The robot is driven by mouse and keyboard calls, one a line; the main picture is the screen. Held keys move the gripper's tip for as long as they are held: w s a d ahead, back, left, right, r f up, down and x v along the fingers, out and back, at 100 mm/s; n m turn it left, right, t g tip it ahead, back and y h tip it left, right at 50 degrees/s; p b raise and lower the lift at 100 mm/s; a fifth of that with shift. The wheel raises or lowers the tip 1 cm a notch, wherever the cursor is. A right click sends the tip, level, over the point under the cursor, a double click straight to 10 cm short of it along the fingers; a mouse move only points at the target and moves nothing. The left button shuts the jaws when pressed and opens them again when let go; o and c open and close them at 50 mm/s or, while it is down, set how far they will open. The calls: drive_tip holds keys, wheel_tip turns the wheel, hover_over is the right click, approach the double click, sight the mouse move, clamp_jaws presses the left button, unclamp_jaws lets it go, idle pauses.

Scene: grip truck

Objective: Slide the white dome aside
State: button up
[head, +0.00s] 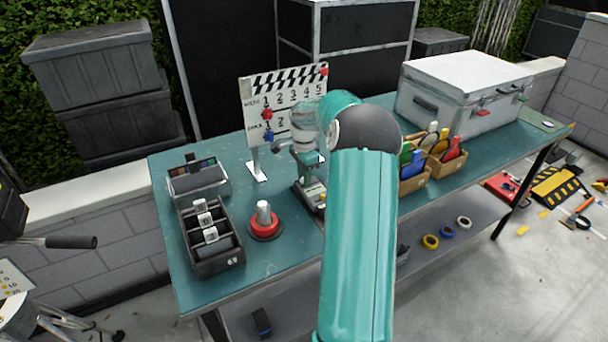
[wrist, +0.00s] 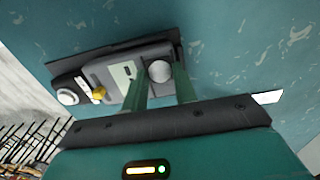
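The white dome (wrist: 159,71) sits near one end of a dark grey control box (wrist: 112,78) in the wrist view. My gripper (wrist: 162,72) has its two green fingers apart, with the dome showing between their tips. I cannot tell whether either finger touches the dome. A yellow knob (wrist: 99,93) and a round white knob (wrist: 67,97) are toward the box's other end. In the head view, the control box (head: 312,196) lies on the teal table (head: 276,268), and my gripper (head: 307,158) is just above its far end. The dome is hard to make out there.
A clapperboard (head: 284,103) stands behind my gripper. A red-based beacon (head: 265,222) and a black slotted tray (head: 212,240) are to the left. My arm hides the table's middle.

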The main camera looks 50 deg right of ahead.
sight(313, 179)
clamp_jaws()
drive_tip(key=shift+s+d, duration=0.25)
drive_tip(key=shift+d, duration=0.55)
drive_tip(key=shift+s+d, duration=0.25)
drive_tip(key=shift+d, duration=0.55)
drive_tip(key=o, duration=0.9)
unclamp_jaws()
drive_tip(key=shift+c, duration=0.2)
wheel_tip(313, 179, up, 14)
